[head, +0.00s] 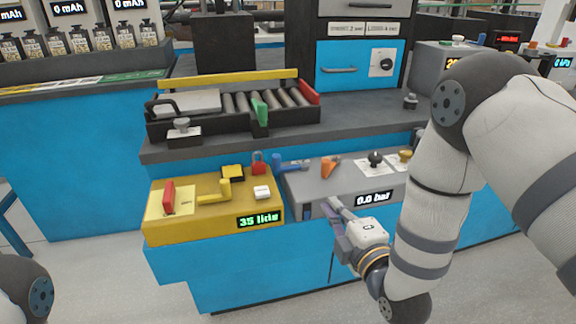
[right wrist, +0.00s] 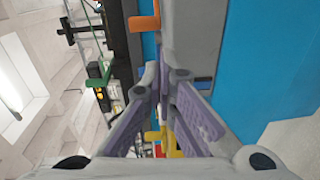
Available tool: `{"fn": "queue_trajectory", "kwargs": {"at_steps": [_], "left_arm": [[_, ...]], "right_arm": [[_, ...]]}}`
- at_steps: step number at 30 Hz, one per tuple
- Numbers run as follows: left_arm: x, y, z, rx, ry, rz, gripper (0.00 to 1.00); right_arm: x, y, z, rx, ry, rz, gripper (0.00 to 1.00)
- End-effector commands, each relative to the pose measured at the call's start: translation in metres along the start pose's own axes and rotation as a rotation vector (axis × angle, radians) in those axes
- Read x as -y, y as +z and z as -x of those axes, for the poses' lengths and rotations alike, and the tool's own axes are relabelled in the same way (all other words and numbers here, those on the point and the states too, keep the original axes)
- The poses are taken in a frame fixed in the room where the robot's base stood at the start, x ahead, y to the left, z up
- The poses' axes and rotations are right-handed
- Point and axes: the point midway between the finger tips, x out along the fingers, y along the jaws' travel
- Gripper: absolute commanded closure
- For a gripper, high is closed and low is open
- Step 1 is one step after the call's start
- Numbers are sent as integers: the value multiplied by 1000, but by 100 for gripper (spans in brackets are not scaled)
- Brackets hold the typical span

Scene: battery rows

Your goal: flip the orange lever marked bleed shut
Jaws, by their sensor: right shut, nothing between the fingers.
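The orange lever (head: 329,167) stands tilted on top of the grey box (head: 306,190), which has a "0.0 bar" display. Its marking is too small to read. In the right wrist view an orange lever (right wrist: 145,23) sticks out at the top, apart from the fingers. My right gripper (head: 336,208) is in front of the grey box's front face, below and in front of the lever, not touching it. Its fingers are together and empty; the purple pads also show in the right wrist view (right wrist: 166,85). My left gripper is out of view.
A blue lever (head: 289,164), a black knob (head: 375,158) and a yellow knob (head: 404,158) flank the orange lever. A yellow box (head: 240,234) with a red lever (head: 168,197) and yellow lever (head: 214,191) stands to the left. A roller conveyor (head: 285,117) lies behind.

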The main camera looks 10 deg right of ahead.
Motion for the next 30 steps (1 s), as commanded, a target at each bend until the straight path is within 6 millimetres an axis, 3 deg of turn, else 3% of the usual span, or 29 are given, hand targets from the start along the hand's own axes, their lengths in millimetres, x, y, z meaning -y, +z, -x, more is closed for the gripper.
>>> {"fn": "queue_trajectory", "kwargs": {"at_steps": [4,14,30], "left_arm": [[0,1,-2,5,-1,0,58],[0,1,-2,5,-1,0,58],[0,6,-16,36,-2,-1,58]], "right_arm": [[-18,-1,-7,-1,70,69,100],[-20,-1,-10,-1,73,72,100],[-24,-1,-99,0,70,70,100]]}}
